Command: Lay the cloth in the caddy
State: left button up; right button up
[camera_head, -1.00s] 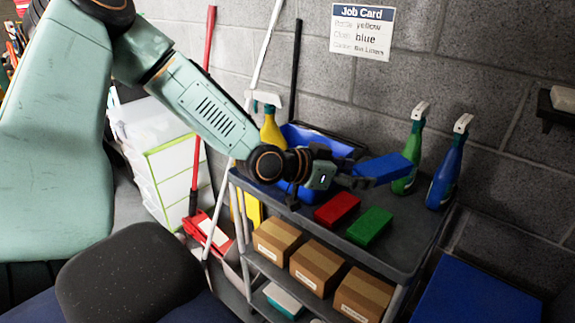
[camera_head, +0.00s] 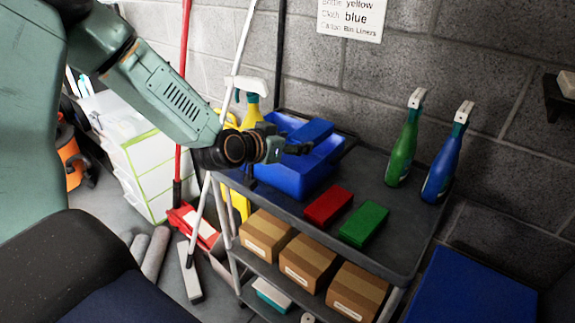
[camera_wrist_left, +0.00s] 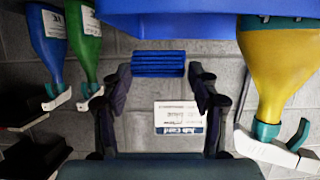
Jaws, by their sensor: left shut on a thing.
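My left gripper (camera_head: 298,148) is shut on a folded blue cloth (camera_head: 314,131) and holds it over the blue caddy (camera_head: 293,180) on the cart's top. In the left wrist view, which is upside down, the cloth (camera_wrist_left: 158,64) sits between the fingertips, near the caddy's wall (camera_wrist_left: 180,22). I cannot tell whether the cloth touches the caddy. A yellow spray bottle (camera_head: 252,110) stands at the caddy's left end, partly hidden by my arm; I cannot tell if it is inside. A red cloth (camera_head: 328,205) and a green cloth (camera_head: 364,223) lie on the cart. My right gripper is out of view.
Green (camera_head: 404,145) and blue (camera_head: 446,160) spray bottles stand at the back right of the dark cart (camera_head: 400,240). Cardboard boxes (camera_head: 308,262) fill its middle shelf. Mop handles lean at the left. A job card (camera_head: 350,18) hangs on the wall.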

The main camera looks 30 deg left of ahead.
pick_arm(q)
notch_tip(320, 180, down, 6)
jog(key=shift+d+r+b, duration=0.1)
jog(key=shift+b, duration=0.75)
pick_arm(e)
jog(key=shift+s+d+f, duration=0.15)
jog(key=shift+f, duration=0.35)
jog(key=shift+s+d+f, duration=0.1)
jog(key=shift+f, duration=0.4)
pick_arm(q)
jog(key=shift+d, duration=0.15)
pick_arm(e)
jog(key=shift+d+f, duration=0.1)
